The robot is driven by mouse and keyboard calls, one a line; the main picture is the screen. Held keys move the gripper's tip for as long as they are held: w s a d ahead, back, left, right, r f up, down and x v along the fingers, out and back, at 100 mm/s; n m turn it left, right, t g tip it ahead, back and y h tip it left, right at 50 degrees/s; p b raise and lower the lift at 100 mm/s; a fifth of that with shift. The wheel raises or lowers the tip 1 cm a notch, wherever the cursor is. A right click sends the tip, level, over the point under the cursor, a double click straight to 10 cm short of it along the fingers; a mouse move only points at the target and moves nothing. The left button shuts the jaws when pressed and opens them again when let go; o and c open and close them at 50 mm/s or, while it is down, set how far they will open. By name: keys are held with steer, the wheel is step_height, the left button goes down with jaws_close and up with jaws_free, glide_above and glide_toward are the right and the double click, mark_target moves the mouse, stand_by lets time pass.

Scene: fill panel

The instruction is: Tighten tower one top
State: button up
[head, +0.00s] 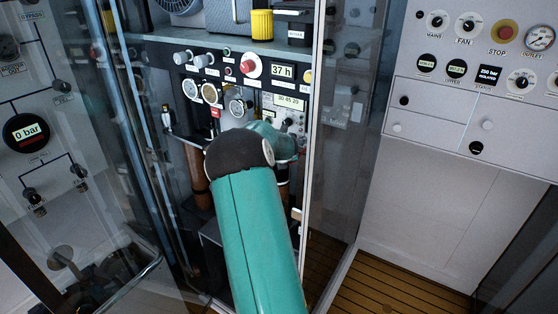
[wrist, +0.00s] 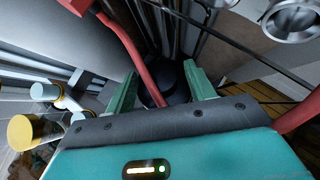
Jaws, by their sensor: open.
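In the wrist view my gripper (wrist: 161,72) is open, its two green fingers spread apart. A dark round cap-like part (wrist: 172,84) shows between and beyond the fingers; it may be a tower top, but I cannot tell which tower or whether the fingers touch it. In the head view my teal arm reaches into the open cabinet and hides my fingers. A brown upright cylinder (head: 197,178), likely a tower, stands left of my arm. A second brown cylinder shows partly at the arm's right; both tops are mostly hidden.
A yellow-ended fitting (wrist: 24,133) and white knobs (wrist: 46,92) sit at left; metal rings (wrist: 292,18) sit upper right.

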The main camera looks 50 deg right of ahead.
steer(key=shift+s+a+r, duration=0.1)
steer(key=shift+c, duration=1.3)
steer(key=c, duration=0.7)
steer(key=shift+w+a+m+g+h, duration=0.15)
steer(key=shift+w+m+g+h, duration=0.1)
steer(key=shift+m+g+h, duration=0.8)
steer(key=m+g, duration=0.1)
steer(key=m+g+h, duration=0.1)
steer(key=m, duration=0.1)
steer(key=shift+w+f+m+g, duration=0.1)
steer(key=shift+f+m+g, duration=0.15)
steer(key=shift+g, duration=0.1)
steer(key=m+g, duration=0.4)
steer(key=shift+w+h, duration=0.2)
steer(key=shift+h, duration=0.05)
steer(key=shift+m+g+y, duration=0.4)
steer(key=shift+m+g, duration=1)
steer(key=shift+m, duration=0.2)
